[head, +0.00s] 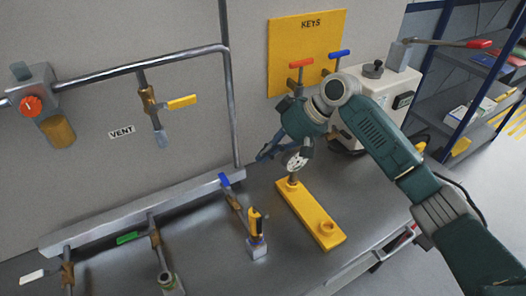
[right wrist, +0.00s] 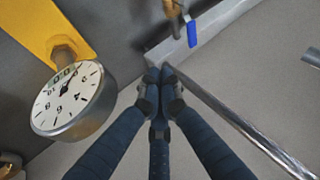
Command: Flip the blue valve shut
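The blue valve's lever (head: 224,180) sits at the upper end of a brass valve body (head: 234,202), on a short pipe in front of the wall rail. The lever looks roughly in line with that pipe. In the right wrist view the blue lever (right wrist: 192,33) is at the top, just beyond and right of the fingertips, with a clear gap. My right gripper (head: 264,154) is up and to the right of the lever in the head view. Its fingers (right wrist: 161,76) meet at the tips and hold nothing. My left gripper is out of view.
A dial gauge (right wrist: 75,98) on a yellow plate (head: 312,217) is close beside my right gripper. A vertical pipe (head: 230,110) runs beside the fingers. Yellow (head: 181,102) and green (head: 127,238) levers are left.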

